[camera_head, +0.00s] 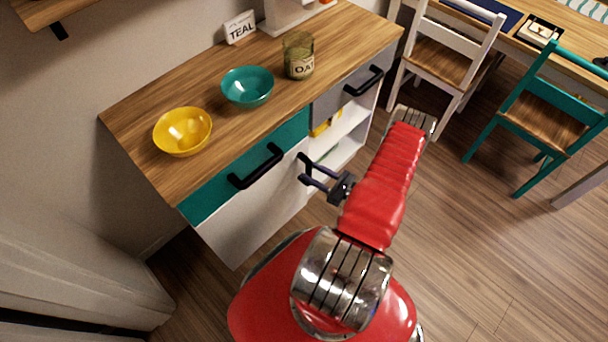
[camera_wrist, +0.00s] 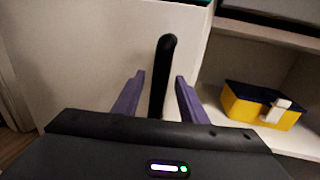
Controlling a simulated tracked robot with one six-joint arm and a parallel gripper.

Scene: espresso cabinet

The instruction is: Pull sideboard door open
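The white sideboard door (camera_head: 250,213) sits below the teal drawer and looks shut, flush with the cabinet front. In the wrist view the door (camera_wrist: 90,60) fills the left and middle. Its upright black handle (camera_wrist: 163,75) stands near the door's right edge. My gripper (camera_head: 302,169) is at the right edge of the door in the head view. In the wrist view my gripper's purple fingers (camera_wrist: 157,88) are apart, one on each side of the handle, with gaps showing. Whether the handle's lower part touches the gripper is hidden.
An open shelf (camera_head: 340,140) right of the door holds a yellow box (camera_wrist: 262,107). The teal drawer (camera_head: 245,165) has a protruding black handle. Bowls and a jar stand on the wooden top (camera_head: 215,90). Chairs stand right; the floor (camera_head: 480,240) in front is clear.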

